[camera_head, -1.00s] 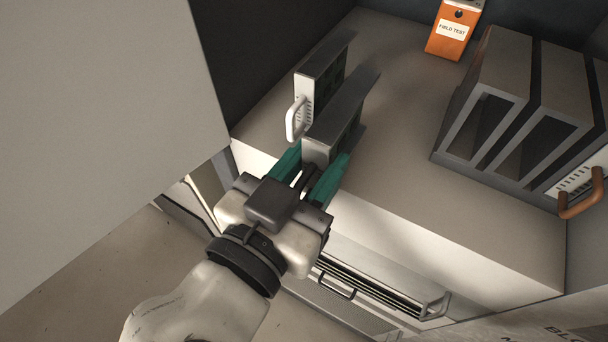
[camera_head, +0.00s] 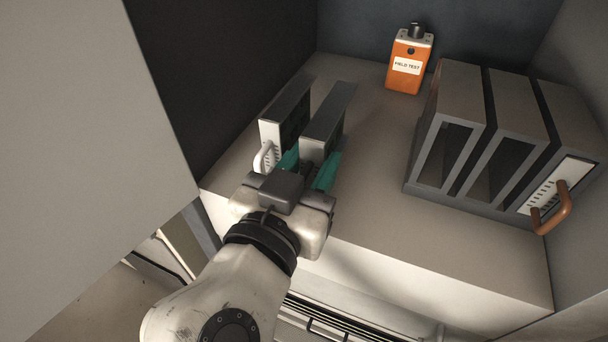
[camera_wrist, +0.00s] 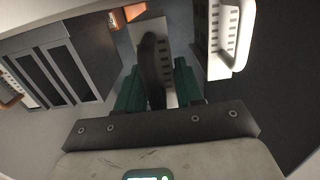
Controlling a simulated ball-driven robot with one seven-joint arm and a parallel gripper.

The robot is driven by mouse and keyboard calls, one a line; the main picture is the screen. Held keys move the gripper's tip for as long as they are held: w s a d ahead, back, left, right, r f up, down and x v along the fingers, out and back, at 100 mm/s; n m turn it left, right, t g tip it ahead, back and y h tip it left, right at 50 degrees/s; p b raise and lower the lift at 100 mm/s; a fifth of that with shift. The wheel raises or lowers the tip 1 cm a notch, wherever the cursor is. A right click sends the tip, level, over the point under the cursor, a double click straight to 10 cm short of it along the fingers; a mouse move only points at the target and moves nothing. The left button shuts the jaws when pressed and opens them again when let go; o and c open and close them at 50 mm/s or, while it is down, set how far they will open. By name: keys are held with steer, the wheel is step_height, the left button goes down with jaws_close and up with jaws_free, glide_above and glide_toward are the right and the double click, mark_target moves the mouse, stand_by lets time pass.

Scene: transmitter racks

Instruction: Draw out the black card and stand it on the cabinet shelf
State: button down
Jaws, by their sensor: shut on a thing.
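The black card (camera_head: 330,108) is a grey upright module with a dark handle, which shows between the fingers in the wrist view (camera_wrist: 152,68). My gripper (camera_head: 308,172), with green fingers, is shut on that handle from the front. The card stands upright over the front left part of the cabinet shelf (camera_head: 375,205). I cannot tell if its bottom edge touches the shelf. Its lower part is partly hidden by my gripper.
A card with a white handle (camera_head: 287,106) stands close on the left, a narrow gap away. A rack (camera_head: 462,85) with open slots and an orange-handled card (camera_head: 552,195) stands at right. An orange field tester (camera_head: 408,68) stands behind. Shelf between is clear.

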steer(key=shift+x, duration=1.5)
steer(key=shift+r, duration=0.1)
steer(key=shift+f+b, duration=0.8)
steer(key=shift+b, duration=0.25)
steer(key=c, duration=0.6)
jaws_free()
steer(key=shift+c, duration=0.2)
steer(key=b+v, duration=0.1)
steer(key=v, duration=0.9)
steer(key=shift+s+a, duration=0.15)
steer(key=shift+s, duration=0.2)
